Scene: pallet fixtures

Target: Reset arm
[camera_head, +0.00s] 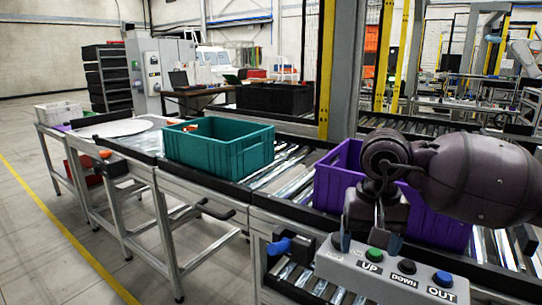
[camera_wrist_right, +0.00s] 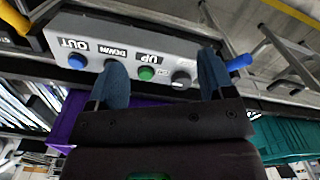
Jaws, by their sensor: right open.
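My right gripper (camera_head: 366,240) hangs over the grey control box (camera_head: 392,278) at the front edge of the conveyor. In the right wrist view its two blue-grey fingers (camera_wrist_right: 162,74) are spread apart with nothing between them. The box carries a green UP button (camera_head: 375,255), a black DOWN button (camera_head: 407,266) and a blue OUT button (camera_head: 442,279). The green button (camera_wrist_right: 146,73) shows between the fingers in the wrist view. Whether a fingertip touches the box I cannot tell. My left gripper is not in view.
A purple crate (camera_head: 335,182) stands on the rollers behind my right arm, partly hidden by it. A teal crate (camera_head: 217,152) stands further left. A blue handle (camera_head: 287,244) sticks out beside the control box. The floor at the left is clear.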

